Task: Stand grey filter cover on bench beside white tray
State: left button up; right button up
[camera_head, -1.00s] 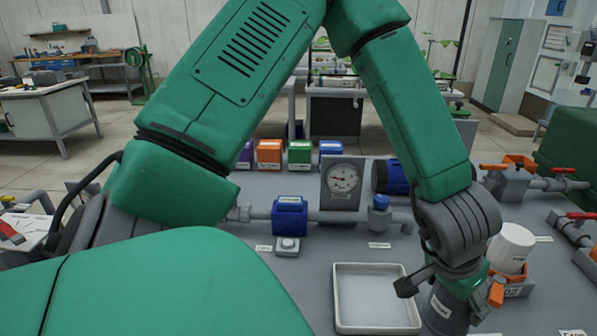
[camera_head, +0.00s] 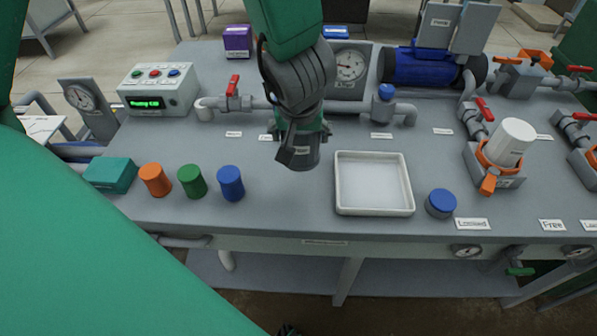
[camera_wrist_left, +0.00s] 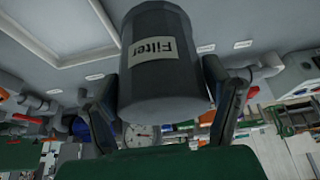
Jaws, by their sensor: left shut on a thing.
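My left gripper (camera_head: 297,136) is shut on the grey filter cover (camera_head: 303,157), a dark cylinder with a white label. They are left of the white tray (camera_head: 376,212), apart from it. In the left wrist view the cover (camera_wrist_left: 165,80) is between the two fingers of the gripper (camera_wrist_left: 162,88), its "Filter" label upside down in the picture. The cover looks roughly upright; I cannot tell whether its lower end touches the bench (camera_head: 285,205). The tray is shallow and looks empty. My right gripper is not in view.
Orange (camera_head: 155,180), green (camera_head: 192,181) and blue (camera_head: 231,183) cylinders stand left of the cover. A blue round cap (camera_head: 441,203) is right of the tray. A white cylinder (camera_head: 515,137) stands in an orange ring. A pipe (camera_head: 245,104) runs behind the gripper.

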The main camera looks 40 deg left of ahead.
pick_arm(q)
jog(key=f+b, duration=0.1)
jog(key=f, duration=0.2)
jog(key=f+b, duration=0.2)
jog(key=f, duration=0.1)
jog(key=f+b, duration=0.2)
jog(key=f, duration=0.1)
jog(key=shift+a+f, duration=0.35)
jog(key=shift+d+r, duration=0.15)
jog(key=shift+d, duration=0.2)
jog(key=o, duration=1.4)
jog(key=shift+a+f, duration=0.2)
jog(key=shift+c, duration=0.2)
jog(key=shift+a, duration=0.15)
